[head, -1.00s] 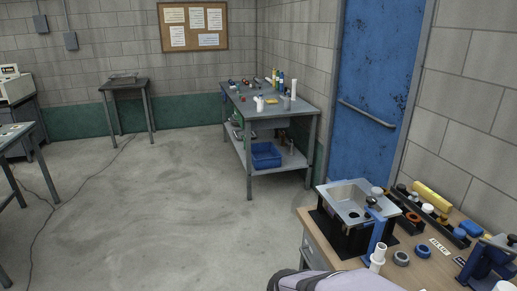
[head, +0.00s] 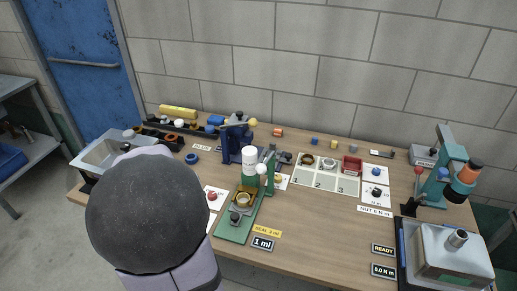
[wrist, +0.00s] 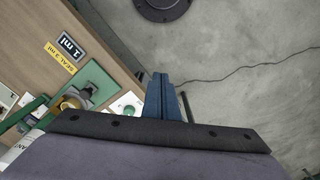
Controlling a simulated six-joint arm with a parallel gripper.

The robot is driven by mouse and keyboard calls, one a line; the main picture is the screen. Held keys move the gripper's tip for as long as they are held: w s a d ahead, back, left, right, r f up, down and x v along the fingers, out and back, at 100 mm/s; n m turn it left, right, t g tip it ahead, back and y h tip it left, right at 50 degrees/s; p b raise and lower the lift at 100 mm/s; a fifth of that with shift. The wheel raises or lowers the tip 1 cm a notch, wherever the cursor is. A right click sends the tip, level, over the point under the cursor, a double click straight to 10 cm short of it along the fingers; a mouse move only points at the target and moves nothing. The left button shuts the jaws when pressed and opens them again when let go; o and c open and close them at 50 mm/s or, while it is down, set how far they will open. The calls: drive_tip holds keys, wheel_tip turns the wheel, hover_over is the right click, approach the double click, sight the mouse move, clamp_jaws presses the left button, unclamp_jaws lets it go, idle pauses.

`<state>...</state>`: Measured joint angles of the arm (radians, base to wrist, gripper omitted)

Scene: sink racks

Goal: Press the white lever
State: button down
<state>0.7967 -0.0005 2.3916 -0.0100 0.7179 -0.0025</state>
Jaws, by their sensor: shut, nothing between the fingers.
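A green dispenser stand (head: 240,212) with a white cylinder (head: 249,158) on top stands in the middle of the bench. A white ball knob (head: 261,169) sits beside the cylinder, and it seems to be the end of the white lever. My arm hides the gripper in the head view.
The wooden bench (head: 325,225) has a numbered white tray (head: 325,178) right of the stand. A blue press (head: 238,140) stands behind it. A teal device (head: 450,165) and a grey box (head: 450,258) are at the right. A metal basin (head: 112,150) is at the left.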

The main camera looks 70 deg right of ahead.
drive_tip(key=s+d+r+m+h+p, duration=0.1)
drive_tip(key=s+d+r+m, duration=0.1)
drive_tip(key=d+r, duration=0.35)
drive_tip(key=s+d+r+m+h, duration=0.1)
drive_tip(key=s+d+r, duration=0.15)
drive_tip(key=d, duration=0.55)
drive_tip(key=s+d+r+m+h+p, duration=0.1)
drive_tip(key=s+d+r+m, duration=0.1)
drive_tip(key=d+r, duration=0.35)
drive_tip(key=s+d+r+m, duration=0.1)
drive_tip(key=d+r, duration=0.1)
drive_tip(key=r, duration=0.4)
drive_tip(key=s+d+r+m+g, duration=0.1)
drive_tip(key=s+d+r, duration=0.1)
drive_tip(key=r, duration=0.5)
drive_tip(key=shift+s+d+m+g, duration=0.3)
drive_tip(key=shift+d+m, duration=0.1)
drive_tip(key=shift+d, duration=0.45)
drive_tip(key=shift+f, duration=0.15)
